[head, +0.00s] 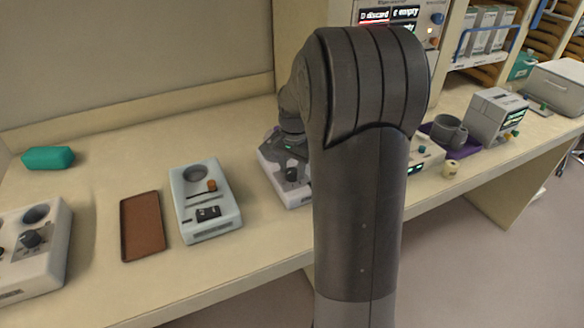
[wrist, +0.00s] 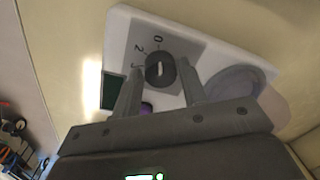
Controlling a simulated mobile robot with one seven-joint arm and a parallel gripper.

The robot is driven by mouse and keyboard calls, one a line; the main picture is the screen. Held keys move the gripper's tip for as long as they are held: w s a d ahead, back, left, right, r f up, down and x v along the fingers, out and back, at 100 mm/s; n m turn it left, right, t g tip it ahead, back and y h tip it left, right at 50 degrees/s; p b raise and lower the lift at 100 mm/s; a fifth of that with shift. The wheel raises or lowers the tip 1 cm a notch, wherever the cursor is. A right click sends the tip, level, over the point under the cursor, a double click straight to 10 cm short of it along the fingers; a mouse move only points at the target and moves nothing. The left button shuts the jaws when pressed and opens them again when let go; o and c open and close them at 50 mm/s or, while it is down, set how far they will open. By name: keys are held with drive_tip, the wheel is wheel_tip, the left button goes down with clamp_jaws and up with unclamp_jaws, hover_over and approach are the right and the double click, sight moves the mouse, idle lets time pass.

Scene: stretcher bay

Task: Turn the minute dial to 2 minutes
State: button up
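The minute dial (wrist: 160,70) is a round black knob with a pale pointer line, on a grey panel of a white device (wrist: 125,28). Printed marks beside it include 0 and 2; the pointer line lies roughly sideways, slightly tilted, and I cannot tell its exact setting. My gripper (wrist: 160,67) has its two fingers apart, one tip on each side of the dial. I see no clear grip, and contact is hard to judge. In the head view my arm hides the gripper's fingers and part of a white device with a black knob (head: 291,174).
The device has a dark screen (wrist: 113,91), a purple button (wrist: 147,108) and a round grey dish (wrist: 234,88). Another white device (head: 205,205), a brown tray (head: 143,226) and a teal pouch (head: 48,158) lie left on the counter. A purple tray (head: 467,150) stands right.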

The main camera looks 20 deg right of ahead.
drive_tip(key=c, duration=0.6)
drive_tip(key=shift+n, duration=0.3)
drive_tip(key=n, duration=0.3)
drive_tip(key=shift+n, duration=2.5)
drive_tip(key=o, duration=1)
drive_tip(key=shift+r, duration=0.1)
